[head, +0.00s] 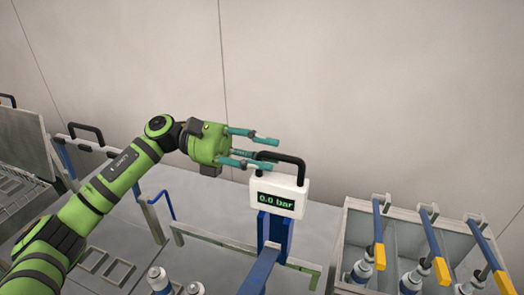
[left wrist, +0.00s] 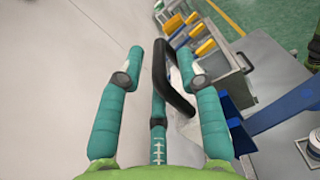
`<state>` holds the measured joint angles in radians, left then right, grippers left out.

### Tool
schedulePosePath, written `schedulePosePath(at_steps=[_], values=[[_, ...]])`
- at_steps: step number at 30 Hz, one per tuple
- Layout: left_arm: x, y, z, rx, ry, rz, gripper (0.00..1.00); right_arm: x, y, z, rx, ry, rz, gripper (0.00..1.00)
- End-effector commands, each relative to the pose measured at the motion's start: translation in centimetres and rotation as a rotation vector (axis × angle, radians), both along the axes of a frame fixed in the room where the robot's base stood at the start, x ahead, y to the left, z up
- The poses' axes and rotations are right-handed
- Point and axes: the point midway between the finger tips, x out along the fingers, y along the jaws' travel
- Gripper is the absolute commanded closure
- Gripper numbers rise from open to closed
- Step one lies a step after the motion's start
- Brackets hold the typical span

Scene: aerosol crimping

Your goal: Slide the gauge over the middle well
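The gauge (head: 278,197) is a white box with a dark display reading 0.0 bar and a black loop handle (head: 291,160) on top. It stands upright on a blue post (head: 273,232). My left gripper (head: 267,153) is open and beside the handle's upper left in the head view. In the left wrist view the handle (left wrist: 162,70) shows between its spread teal fingers (left wrist: 165,75), with no visible grip; I cannot tell whether they touch it. My right gripper is not in view. I cannot make out for sure which opening is the middle well.
A grey divided bin (head: 343,235) at the right holds bottles and blue bars with yellow ends (head: 380,257). Bottles (head: 158,279) stand at the bottom left of the gauge. A rack (head: 20,160) is at far left. The wall behind is bare.

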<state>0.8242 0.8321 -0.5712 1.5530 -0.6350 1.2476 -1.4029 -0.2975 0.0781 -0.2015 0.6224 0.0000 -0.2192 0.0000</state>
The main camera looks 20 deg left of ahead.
Motion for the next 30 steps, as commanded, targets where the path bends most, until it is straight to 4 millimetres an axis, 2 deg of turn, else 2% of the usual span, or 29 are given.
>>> schedulePosePath(at_steps=[1,2,3,30], values=[[0.0,0.01,0.0,0.0,0.0,0.0,0.87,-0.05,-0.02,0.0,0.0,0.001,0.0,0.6],[0.0,0.01,0.0,0.0,0.0,0.0,0.99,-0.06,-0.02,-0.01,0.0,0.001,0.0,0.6],[-0.01,0.02,0.02,-0.001,0.0,-0.001,1.0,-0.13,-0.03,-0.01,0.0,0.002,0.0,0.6],[-0.05,0.07,0.41,-0.006,-0.003,-0.001,1.0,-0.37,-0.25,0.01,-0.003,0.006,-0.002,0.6]])
